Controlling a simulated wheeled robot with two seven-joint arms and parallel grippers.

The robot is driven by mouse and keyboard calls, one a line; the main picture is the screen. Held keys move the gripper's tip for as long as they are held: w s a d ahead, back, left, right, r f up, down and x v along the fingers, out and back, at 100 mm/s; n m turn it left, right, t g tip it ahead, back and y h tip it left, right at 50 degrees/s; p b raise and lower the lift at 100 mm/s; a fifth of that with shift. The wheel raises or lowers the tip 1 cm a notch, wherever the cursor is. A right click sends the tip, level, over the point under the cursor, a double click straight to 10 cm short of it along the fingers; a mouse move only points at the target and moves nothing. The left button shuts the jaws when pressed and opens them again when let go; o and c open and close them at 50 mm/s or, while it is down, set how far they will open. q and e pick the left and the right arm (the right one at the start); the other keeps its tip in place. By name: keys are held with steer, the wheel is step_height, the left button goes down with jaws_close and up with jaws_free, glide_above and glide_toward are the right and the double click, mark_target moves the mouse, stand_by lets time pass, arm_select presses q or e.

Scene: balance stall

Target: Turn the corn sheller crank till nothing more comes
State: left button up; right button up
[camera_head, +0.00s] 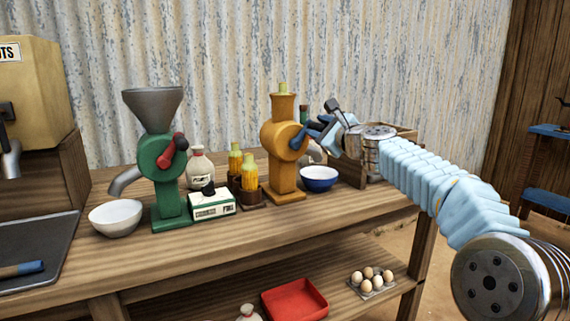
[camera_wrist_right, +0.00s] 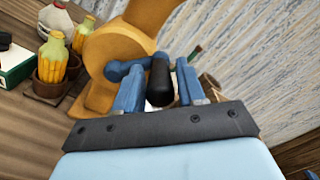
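The orange corn sheller (camera_head: 283,140) stands upright on the bench, with a yellow cob tip (camera_head: 283,88) showing in its top. It fills the upper left of the right wrist view (camera_wrist_right: 105,50). Its crank is a blue arm (camera_wrist_right: 118,70) with a black handle (camera_wrist_right: 160,82). My left gripper is out of view.
A green grinder (camera_head: 167,165) with a red crank and a white bowl (camera_head: 116,218) stand left. Corn cobs (camera_head: 249,172) in brown holders and a green-and-white box (camera_head: 212,203) sit between the machines. The bench front (camera_head: 270,228) is clear. A red tray (camera_head: 295,300) and eggs (camera_head: 372,277) are below.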

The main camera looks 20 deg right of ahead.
steer(key=o, duration=0.3)
steer(key=shift+s, duration=0.4)
steer(key=shift+s+d+b, duration=0.15)
steer(key=shift+s+b, duration=0.3)
steer(key=shift+s, duration=1.35)
steer(key=shift+s+d+b, duration=0.15)
steer(key=shift+s+b, duration=0.25)
steer(key=shift+s, duration=1.4)
